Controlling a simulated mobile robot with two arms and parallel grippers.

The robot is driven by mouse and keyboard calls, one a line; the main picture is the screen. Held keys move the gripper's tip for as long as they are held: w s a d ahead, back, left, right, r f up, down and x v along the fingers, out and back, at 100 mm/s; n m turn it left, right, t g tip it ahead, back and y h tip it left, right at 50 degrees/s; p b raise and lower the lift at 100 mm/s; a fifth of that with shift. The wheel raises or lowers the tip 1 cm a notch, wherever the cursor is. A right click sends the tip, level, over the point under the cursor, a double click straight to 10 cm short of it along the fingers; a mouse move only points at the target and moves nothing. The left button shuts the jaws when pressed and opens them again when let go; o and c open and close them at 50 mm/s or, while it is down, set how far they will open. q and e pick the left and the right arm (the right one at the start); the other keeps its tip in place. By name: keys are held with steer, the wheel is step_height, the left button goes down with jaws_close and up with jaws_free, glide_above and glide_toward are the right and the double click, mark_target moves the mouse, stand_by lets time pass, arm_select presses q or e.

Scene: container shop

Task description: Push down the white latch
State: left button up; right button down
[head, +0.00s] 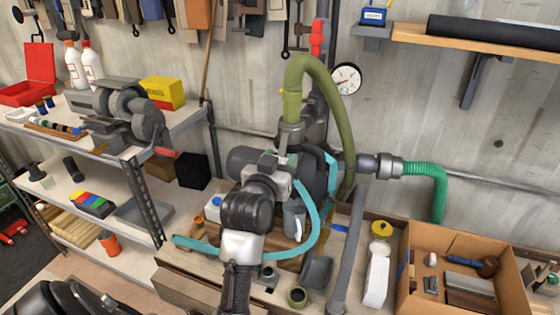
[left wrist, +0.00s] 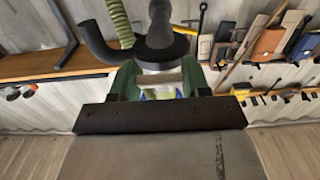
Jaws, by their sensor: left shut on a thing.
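A dark machine (head: 312,178) with a thick olive green hose (head: 345,105) stands on the wooden bench. My left gripper (head: 284,164) is up against the near side of this machine, and my arm hides part of it. In the left wrist view, the two green-edged fingers of my left gripper (left wrist: 160,80) close around a pale whitish bar, which looks like the white latch (left wrist: 160,76). A black pipe fitting (left wrist: 158,42) is just beyond it. In the head view I cannot clearly make out the latch. My right gripper is not in view.
A cardboard box (head: 412,282) with tools stands on the bench at the right. A teal hose (head: 313,225) loops beneath my gripper. A green hose (head: 438,180) leaves the machine's right side. A bench grinder (head: 120,110) stands on the left shelf.

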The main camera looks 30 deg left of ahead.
arm_select(q)
steer(key=shift+f, duration=0.1)
steer(key=w+f+t+b, duration=0.1)
steer(key=t+b, duration=0.1)
steer(key=b, duration=0.3)
steer(key=shift+a, duration=0.1)
steer(key=shift+r+t+y, duration=0.25)
steer(key=shift+t+y, duration=0.05)
steer(key=shift+r, duration=0.1)
steer(key=o, duration=0.9)
steer(key=shift+w, duration=0.2)
steer(key=shift+s, duration=0.1)
